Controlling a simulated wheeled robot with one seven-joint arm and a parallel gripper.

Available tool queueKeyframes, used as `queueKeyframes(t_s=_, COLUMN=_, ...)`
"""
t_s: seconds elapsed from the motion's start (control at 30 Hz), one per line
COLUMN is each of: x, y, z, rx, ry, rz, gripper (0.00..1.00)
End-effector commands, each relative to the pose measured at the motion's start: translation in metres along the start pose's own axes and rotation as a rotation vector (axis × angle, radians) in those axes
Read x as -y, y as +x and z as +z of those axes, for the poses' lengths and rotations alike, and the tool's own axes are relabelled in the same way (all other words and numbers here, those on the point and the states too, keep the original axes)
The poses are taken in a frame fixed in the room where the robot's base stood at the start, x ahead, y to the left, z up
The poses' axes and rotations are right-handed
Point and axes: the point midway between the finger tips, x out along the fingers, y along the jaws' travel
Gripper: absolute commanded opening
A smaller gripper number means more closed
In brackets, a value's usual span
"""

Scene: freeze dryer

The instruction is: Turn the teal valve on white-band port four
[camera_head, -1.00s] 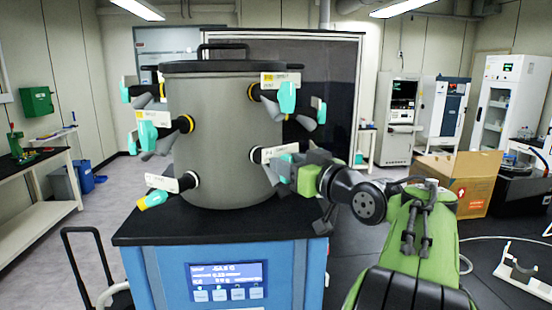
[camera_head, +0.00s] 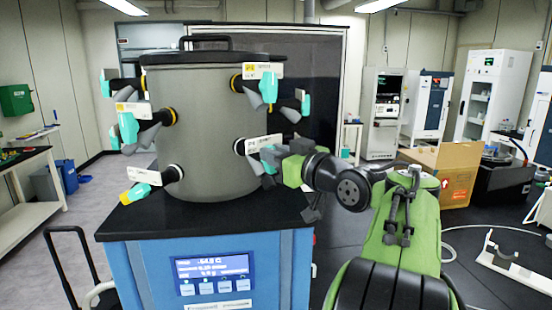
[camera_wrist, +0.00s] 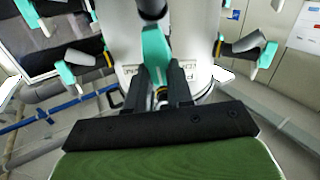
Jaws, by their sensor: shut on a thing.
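The grey drum of the freeze dryer (camera_head: 215,120) stands on a blue base, with several ports around it. The white-band port at its lower right carries a white label (camera_head: 263,143) and a teal valve (camera_head: 270,157). My gripper (camera_head: 276,160) is at this valve, its fingers partly hidden by the arm. In the wrist view, my gripper (camera_wrist: 162,92) has its two dark fingers shut on the teal valve handle (camera_wrist: 155,48), one on each side. The label beside it reads as a P with an unclear digit.
Other teal valves are close by: one above with a yellow-band port (camera_head: 268,88), one at the upper left (camera_head: 128,127), and one at the lower left (camera_head: 140,190). The base has a lit display (camera_head: 212,268). A cardboard box (camera_head: 448,172) is on the right.

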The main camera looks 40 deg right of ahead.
Motion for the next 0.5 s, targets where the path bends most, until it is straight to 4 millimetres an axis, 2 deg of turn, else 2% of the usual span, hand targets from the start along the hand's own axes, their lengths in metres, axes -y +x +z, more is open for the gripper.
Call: queueKeyframes(t_s=0.5, x=0.0075, y=-0.0005, z=0.005, rx=-0.004, ry=-0.448, rz=0.003, gripper=0.0)
